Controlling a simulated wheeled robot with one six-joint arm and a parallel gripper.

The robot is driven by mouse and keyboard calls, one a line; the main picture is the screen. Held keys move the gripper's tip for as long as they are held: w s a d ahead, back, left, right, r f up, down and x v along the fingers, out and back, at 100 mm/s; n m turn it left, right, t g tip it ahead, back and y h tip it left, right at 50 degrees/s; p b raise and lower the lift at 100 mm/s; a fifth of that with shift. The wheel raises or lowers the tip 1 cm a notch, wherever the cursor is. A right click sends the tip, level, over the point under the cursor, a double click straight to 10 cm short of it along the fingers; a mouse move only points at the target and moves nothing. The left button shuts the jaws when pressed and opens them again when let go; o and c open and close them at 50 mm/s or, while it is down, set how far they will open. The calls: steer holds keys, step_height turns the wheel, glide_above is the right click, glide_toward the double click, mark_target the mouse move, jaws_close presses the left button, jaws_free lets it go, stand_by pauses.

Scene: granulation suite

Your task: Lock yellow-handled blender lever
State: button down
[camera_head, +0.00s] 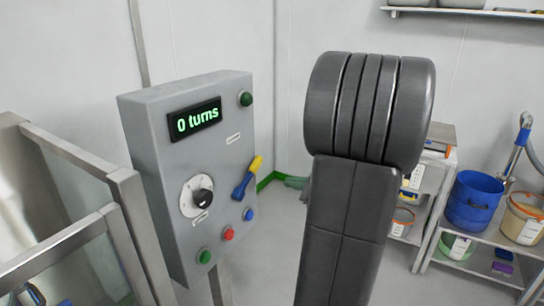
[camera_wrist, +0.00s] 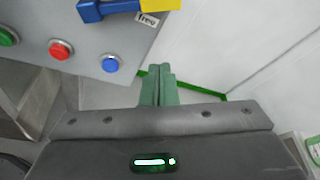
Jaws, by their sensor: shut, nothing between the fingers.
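The blender lever (camera_head: 247,178) is on the front of a grey control box. Its arm is blue and its tip is yellow, tilted up to the right. In the wrist view, the lever (camera_wrist: 113,9) shows at the top edge, partly cut off, with a label reading "free" (camera_wrist: 147,19) beside the yellow part. My gripper (camera_wrist: 158,72) has green fingers that are shut together and empty. In the head view, my arm hides most of the gripper.
The control box (camera_head: 165,160) also has a display (camera_head: 195,119) reading "0 turns", a black knob (camera_head: 203,196) and several push buttons near the lever. A steel railing (camera_head: 85,160) stands at left. A shelf with a blue bucket (camera_head: 472,200) is at right.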

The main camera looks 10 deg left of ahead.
mark_target(249, 177)
steer(key=shift+w, duration=0.25)
steer(key=shift+r, duration=0.1)
steer(key=x, duration=1)
steer(key=shift+s+a+r+p, duration=0.2)
steer(key=shift+s+r+p, duration=0.35)
steer(key=shift+r, duration=0.3)
steer(key=shift+s+a+r+p, duration=0.2)
steer(key=shift+s+r+p, duration=0.25)
steer(key=shift+r, duration=0.4)
steer(key=shift+b, duration=0.35)
